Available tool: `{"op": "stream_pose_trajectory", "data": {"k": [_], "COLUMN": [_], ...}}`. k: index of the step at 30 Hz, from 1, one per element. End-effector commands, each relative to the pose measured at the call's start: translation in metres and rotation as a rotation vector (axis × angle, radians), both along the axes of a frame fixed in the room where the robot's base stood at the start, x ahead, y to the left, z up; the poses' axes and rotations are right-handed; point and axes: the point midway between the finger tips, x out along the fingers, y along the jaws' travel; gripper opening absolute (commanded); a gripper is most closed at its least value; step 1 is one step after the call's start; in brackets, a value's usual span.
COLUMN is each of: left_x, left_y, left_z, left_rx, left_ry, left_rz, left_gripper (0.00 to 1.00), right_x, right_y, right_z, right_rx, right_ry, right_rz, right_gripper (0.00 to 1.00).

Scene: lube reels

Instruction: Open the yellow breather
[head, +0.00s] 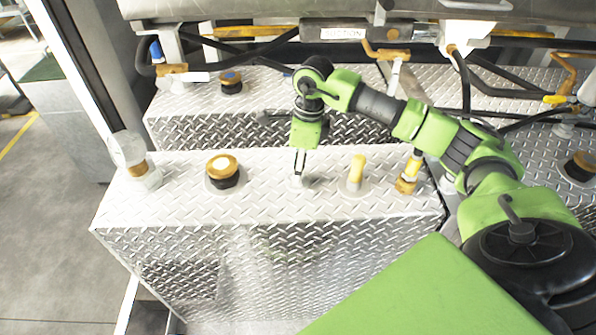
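A round cap with a yellow top and black base (222,170) stands on the lower diamond-plate tank top, left of my gripper. An upright yellow cylinder (357,170) stands on the same surface to the right of my gripper. I cannot tell for sure which of these is the breather. My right gripper (299,170) points down between them, just above or at a small pale round fitting (298,182). Its fingers look close together with a narrow gap; whether anything is between them is too small to tell. My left gripper is not in view.
A clear container (131,158) stands at the left corner of the tank top. A brass and yellow fitting (408,178) stands right of the yellow cylinder. Hoses and a metal bar with a label (343,33) cross the back.

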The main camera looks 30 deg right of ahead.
Motion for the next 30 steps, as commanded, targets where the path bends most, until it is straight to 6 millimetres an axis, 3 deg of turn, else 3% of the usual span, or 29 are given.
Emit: {"op": "stream_pose_trajectory", "data": {"k": [4,11,12,14,15,25,30], "left_x": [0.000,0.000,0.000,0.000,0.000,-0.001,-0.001], "left_y": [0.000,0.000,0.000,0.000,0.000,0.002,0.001], "left_z": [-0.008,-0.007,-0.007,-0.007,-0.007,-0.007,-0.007], "left_rx": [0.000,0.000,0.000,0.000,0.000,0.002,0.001], "left_ry": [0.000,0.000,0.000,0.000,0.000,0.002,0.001], "left_rz": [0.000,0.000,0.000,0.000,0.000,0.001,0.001], "left_gripper": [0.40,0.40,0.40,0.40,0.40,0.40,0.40], "right_x": [0.002,0.001,0.001,0.001,0.001,0.001,0.000], "right_y": [-0.001,-0.001,-0.001,-0.001,-0.001,-0.001,-0.003], "right_z": [0.000,0.001,0.001,0.001,0.001,0.002,0.021], "right_rx": [-0.001,-0.002,-0.002,-0.002,-0.002,0.000,-0.002], "right_ry": [-0.005,-0.004,-0.004,-0.004,-0.004,-0.002,-0.006], "right_rz": [0.128,0.159,0.158,0.158,0.158,0.156,0.155], "right_gripper": [0.20,0.20,0.44,0.59,0.61,0.61,0.61]}}
